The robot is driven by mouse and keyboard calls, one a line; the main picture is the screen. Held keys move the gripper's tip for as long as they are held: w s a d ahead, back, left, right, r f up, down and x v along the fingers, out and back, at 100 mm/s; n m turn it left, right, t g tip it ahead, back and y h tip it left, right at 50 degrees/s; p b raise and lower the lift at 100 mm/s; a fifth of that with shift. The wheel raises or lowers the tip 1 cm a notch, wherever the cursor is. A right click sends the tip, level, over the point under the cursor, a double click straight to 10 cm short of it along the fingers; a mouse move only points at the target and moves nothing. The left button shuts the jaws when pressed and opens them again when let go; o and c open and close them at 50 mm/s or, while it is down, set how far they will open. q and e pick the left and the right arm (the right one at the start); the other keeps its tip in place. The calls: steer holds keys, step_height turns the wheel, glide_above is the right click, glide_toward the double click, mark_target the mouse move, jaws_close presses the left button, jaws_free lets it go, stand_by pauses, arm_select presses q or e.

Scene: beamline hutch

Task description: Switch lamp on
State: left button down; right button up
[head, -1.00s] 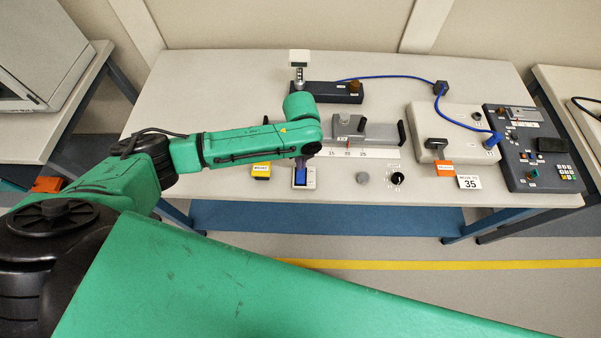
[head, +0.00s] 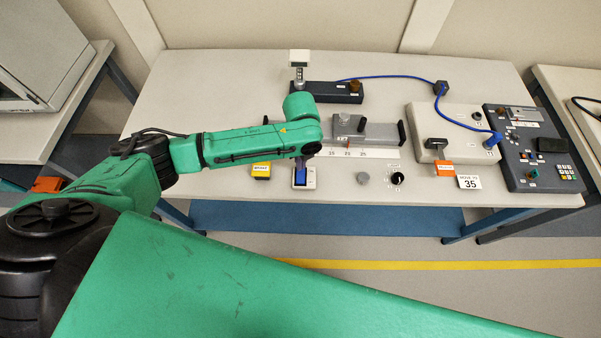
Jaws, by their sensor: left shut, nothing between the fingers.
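My left gripper (head: 301,167) points down over the front of the bench, just behind a small white device with a blue screen (head: 303,178). Its fingers are shut and empty, and my forearm mostly hides them. I cannot tell whether they touch the device. No thing in view is clearly readable as the lamp. A dark box with a brown knob (head: 354,87) stands at the back, and a post with a white head (head: 299,57) rises beside it. A dark control panel (head: 527,150) with buttons and knobs lies at the right. My right gripper is not in view.
A grey slide rail (head: 380,132) with a scale lies mid-bench. A black dial (head: 397,178), a grey knob (head: 362,178) and a yellow block (head: 261,170) sit along the front. A light box with a black handle (head: 436,143) is at right, joined by a blue cable (head: 466,124).

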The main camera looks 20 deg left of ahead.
arm_select(q)
steer(key=shift+f+b, duration=0.55)
steer(key=shift+f, duration=0.45)
steer(key=shift+r, duration=0.1)
step_height(320, 180, up, 7)
steer(key=p, duration=0.8)
steer(key=shift+r, duration=0.1)
stand_by(0.3)
